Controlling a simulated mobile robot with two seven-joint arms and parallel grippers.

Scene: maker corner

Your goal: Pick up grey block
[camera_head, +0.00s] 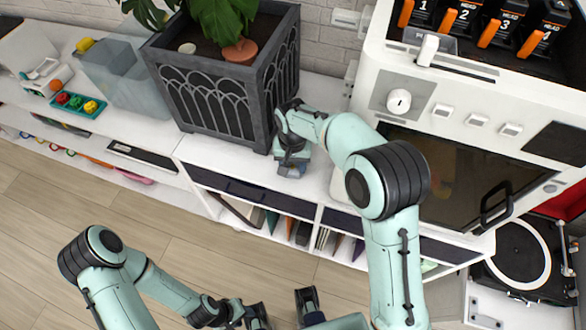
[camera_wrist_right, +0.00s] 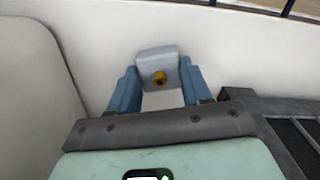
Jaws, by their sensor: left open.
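The grey block (camera_wrist_right: 150,58) shows in the right wrist view as a small pale grey box with a round yellow spot on its near face. My right gripper (camera_wrist_right: 160,80) has its two blue fingers against the block's left and right sides, with no clear gap. In the head view the right gripper (camera_head: 291,165) points down at the white counter beside the planter, and it mostly hides the block. I cannot tell whether the block touches the counter. My left gripper (camera_head: 246,315) is open and empty at the bottom edge, over the floor.
A dark grey planter (camera_head: 220,105) stands close left of the right gripper. A white machine (camera_head: 445,100) with a dark window stands to the right. The white counter (camera_head: 225,155) has a narrow clear front strip. A teal tray (camera_head: 76,106) and clear bin are further left.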

